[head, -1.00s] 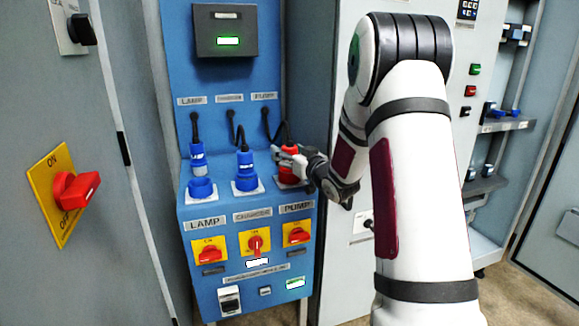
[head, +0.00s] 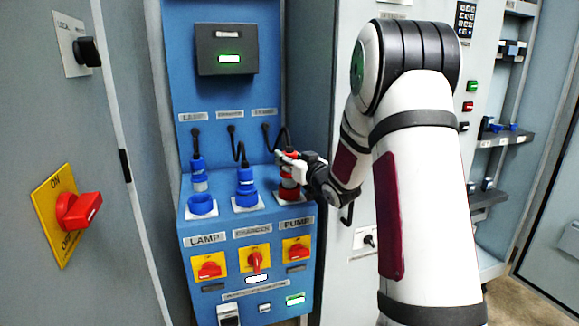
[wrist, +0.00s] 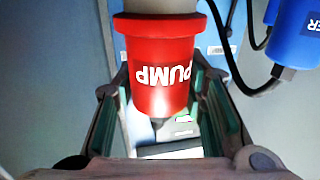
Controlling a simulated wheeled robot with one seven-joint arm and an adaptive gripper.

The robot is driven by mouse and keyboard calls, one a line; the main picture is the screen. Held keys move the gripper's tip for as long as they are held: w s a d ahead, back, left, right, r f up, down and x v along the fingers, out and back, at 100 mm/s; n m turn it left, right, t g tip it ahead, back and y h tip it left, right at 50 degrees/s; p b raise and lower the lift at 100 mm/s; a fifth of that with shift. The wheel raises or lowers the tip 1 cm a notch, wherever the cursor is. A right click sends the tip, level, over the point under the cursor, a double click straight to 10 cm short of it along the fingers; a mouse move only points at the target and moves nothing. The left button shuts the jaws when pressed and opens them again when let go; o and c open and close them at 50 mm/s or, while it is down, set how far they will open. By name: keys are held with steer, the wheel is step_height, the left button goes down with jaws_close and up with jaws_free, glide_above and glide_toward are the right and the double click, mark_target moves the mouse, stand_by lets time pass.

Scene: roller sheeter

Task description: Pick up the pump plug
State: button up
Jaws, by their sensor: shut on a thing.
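The red pump plug (head: 289,170) is at the right of the blue panel, upright above the red pump socket (head: 289,195). A grey section shows between its red body and the socket; I cannot tell whether its end is still inside. My gripper (head: 290,158) reaches in from the right and is shut on the plug's body. In the wrist view the plug (wrist: 162,80), with upside-down "PUMP" lettering, sits between the two fingers (wrist: 165,105). The fingers hide part of the plug in the head view.
The blue charger plug (head: 245,185) stands in its socket close to the left. The blue lamp plug (head: 198,168) is farther left, its grey end above the lamp socket (head: 202,204). A black cable (head: 268,138) hangs behind the pump plug. Red switches (head: 295,250) are below.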

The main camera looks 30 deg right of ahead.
steer(key=s+a+r+p, duration=0.15)
steer(key=s+a, duration=0.25)
steer(key=s, duration=1.1)
step_height(320, 180, up, 6)
steer(key=p, duration=0.4)
steer(key=shift+s+a+r, duration=0.2)
stand_by(0.4)
